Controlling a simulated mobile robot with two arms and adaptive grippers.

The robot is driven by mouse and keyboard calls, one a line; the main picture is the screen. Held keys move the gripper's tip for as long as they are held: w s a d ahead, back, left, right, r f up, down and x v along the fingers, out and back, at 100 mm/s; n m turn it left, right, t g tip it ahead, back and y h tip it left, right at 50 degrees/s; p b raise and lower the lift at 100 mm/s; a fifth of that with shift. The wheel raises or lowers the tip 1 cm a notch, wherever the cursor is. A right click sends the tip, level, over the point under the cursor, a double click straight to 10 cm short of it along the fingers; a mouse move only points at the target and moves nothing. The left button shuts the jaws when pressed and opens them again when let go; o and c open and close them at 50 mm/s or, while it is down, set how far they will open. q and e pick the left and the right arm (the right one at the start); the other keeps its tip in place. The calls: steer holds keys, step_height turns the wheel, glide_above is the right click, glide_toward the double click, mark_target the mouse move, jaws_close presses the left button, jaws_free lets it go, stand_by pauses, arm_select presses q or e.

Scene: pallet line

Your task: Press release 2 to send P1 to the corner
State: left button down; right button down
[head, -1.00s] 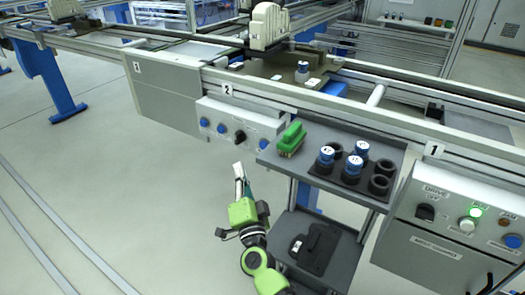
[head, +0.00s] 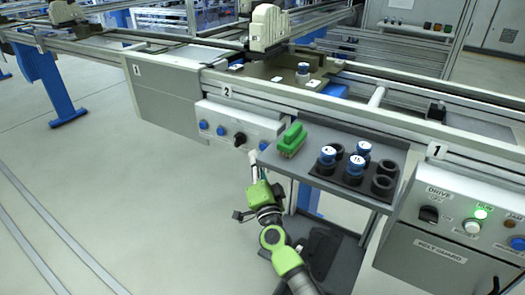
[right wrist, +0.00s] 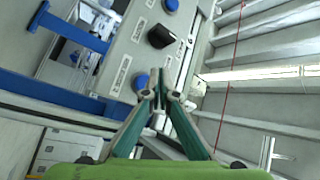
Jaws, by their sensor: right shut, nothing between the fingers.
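The control box marked 2 (head: 228,110) hangs on the front of the line. It carries blue buttons at its left (head: 203,124), a black knob (head: 239,139) and a blue button at its right end (head: 263,146). My right gripper (head: 253,157) is shut and empty, just in front of that right end. In the right wrist view the fingertips (right wrist: 160,92) show close beside a blue button (right wrist: 140,82); contact cannot be told. My left gripper is not in view.
A grey shelf (head: 290,172) right of the gripper holds a green brush (head: 291,139) and several blue-and-white capped cylinders (head: 327,154). A drive box marked 1 (head: 445,215) with a lit green button stands farther right. The floor at left is clear.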

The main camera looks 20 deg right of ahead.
mark_target(264, 148)
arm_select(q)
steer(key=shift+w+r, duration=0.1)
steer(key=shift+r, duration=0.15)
arm_select(e)
steer(key=shift+w+d, duration=0.35)
steer(key=shift+d, duration=0.1)
stand_by(1.0)
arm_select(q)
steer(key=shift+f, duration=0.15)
arm_select(e)
steer(key=shift+w+d, duration=0.2)
steer(key=shift+d, duration=0.1)
steer(key=shift+w+d, duration=0.1)
steer(key=shift+d, duration=0.05)
